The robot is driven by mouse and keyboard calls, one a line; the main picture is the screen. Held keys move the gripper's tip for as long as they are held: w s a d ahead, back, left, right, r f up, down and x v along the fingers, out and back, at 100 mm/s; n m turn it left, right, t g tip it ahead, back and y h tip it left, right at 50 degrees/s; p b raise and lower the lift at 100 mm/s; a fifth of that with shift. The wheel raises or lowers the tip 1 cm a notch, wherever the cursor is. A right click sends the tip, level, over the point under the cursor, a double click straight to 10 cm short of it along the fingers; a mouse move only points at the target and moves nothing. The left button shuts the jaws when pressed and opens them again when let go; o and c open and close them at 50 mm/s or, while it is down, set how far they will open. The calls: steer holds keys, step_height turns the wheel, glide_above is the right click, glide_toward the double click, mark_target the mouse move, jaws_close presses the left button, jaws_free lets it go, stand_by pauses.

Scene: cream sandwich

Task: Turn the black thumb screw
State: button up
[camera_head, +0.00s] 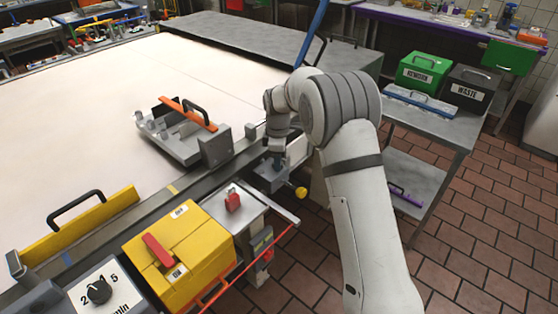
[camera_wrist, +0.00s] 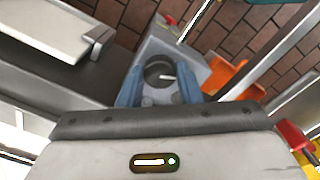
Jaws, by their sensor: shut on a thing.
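The black thumb screw (camera_wrist: 158,69) shows in the wrist view as a dark round knob with a pale mark on its top. It sits on a grey block (camera_wrist: 170,43) beside the conveyor. My gripper (camera_wrist: 159,84) has its blue-grey fingers on either side of the screw and is shut on it. In the head view my gripper (camera_head: 275,160) points down at the grey block (camera_head: 271,177) at the belt's near edge. The screw itself is hidden there by my wrist.
A yellow knob (camera_head: 301,192) sticks out beside the block. A metal fixture with an orange bar (camera_head: 187,114) stands on the pale belt (camera_head: 120,80). A yellow box (camera_head: 185,250) and a red padlock-like part (camera_head: 233,201) are nearer. Green and black bins (camera_head: 424,72) stand right.

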steer(key=n, duration=0.3)
steer(key=shift+a+n, duration=0.1)
steer(key=shift+n, duration=2.1)
steer(key=shift+s, duration=0.1)
steer(key=o, duration=1)
steer(key=shift+r, duration=0.1)
steer(key=shift+r+b, duration=0.45)
steer(key=shift+r, duration=3.35)
